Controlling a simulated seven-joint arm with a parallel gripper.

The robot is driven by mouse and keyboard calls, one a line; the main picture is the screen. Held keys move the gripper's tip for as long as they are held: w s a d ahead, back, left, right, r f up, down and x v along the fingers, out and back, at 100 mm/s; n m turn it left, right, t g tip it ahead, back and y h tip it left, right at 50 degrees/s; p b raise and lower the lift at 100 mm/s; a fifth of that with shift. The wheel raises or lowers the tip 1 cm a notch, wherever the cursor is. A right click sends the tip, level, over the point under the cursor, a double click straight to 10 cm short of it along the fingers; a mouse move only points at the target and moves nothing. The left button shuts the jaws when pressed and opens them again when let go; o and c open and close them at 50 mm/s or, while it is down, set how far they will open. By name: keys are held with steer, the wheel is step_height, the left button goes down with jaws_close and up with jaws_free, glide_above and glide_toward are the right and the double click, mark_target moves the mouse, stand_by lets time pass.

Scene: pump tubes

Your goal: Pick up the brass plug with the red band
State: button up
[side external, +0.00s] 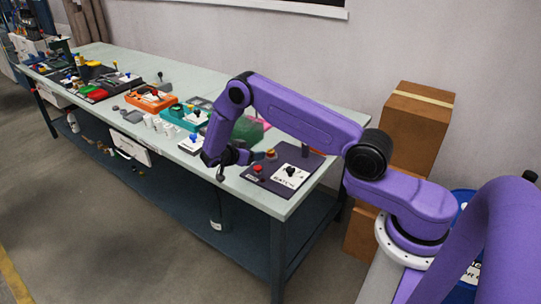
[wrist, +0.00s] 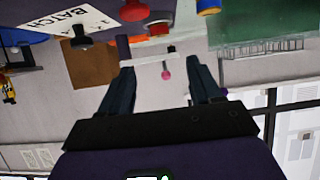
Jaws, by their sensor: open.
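I cannot pick out the brass plug with the red band for certain in either view. A small red-topped piece (side external: 270,153) stands on the dark mat at the near end of the bench, too small to identify. My gripper (side external: 248,156) is low over the bench beside that mat, pointing roughly level. In the wrist view, which looks upside down, my gripper (wrist: 160,65) has its fingers spread apart, with nothing held between them. A pink ball on a thin stem (wrist: 165,73) shows beyond the fingertips.
The dark mat (side external: 247,177) also carries a white BATCH card (side external: 290,176) with a black knob. Orange (side external: 151,102) and teal (side external: 176,117) trays stand farther along the bench. White cups sit near the front edge. Cardboard boxes (side external: 413,128) stand beyond the bench end.

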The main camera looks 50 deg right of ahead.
glide_toward(271, 150)
steer(key=shift+x, duration=3.6)
steer(key=shift+s+a+f, duration=0.1)
steer(key=shift+f, duration=0.05)
steer(key=c, duration=1)
jaws_close()
